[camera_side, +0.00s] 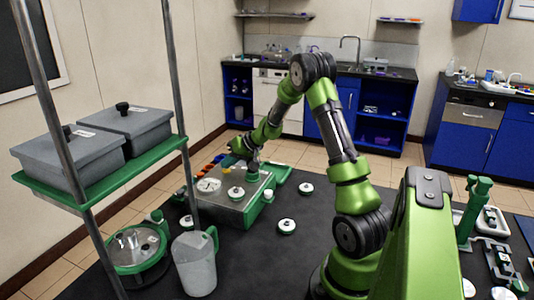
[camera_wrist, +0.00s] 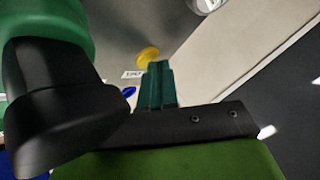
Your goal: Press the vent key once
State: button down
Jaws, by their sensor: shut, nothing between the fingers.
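The bioreactor control box (camera_side: 232,212) stands on the dark bench, with a row of coloured keys (camera_side: 212,166) along its far left edge. In the wrist view a round yellow key (camera_wrist: 148,55) is just beyond my fingertips, with a small white label (camera_wrist: 133,74) beside it; its lettering is too small to read surely. A blue key (camera_wrist: 129,91) lies left of the fingers, partly hidden. I cannot tell which key is the vent key. My gripper (camera_wrist: 157,70) has its green fingers shut and empty, over the panel; contact with a key cannot be told.
A round dial (camera_side: 208,185) and white-capped parts are on the box top. More white-capped pieces (camera_side: 287,226) lie on the bench. A jug (camera_side: 195,263) and a green-rimmed round vessel (camera_side: 138,248) stand front left. A shelf post (camera_side: 181,100) rises left of the box.

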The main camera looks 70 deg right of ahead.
aim_at(229, 170)
dwell(0.3)
jog(key=shift+r, duration=0.85)
jog(key=shift+r, duration=0.1)
jog(key=shift+r, duration=2.4)
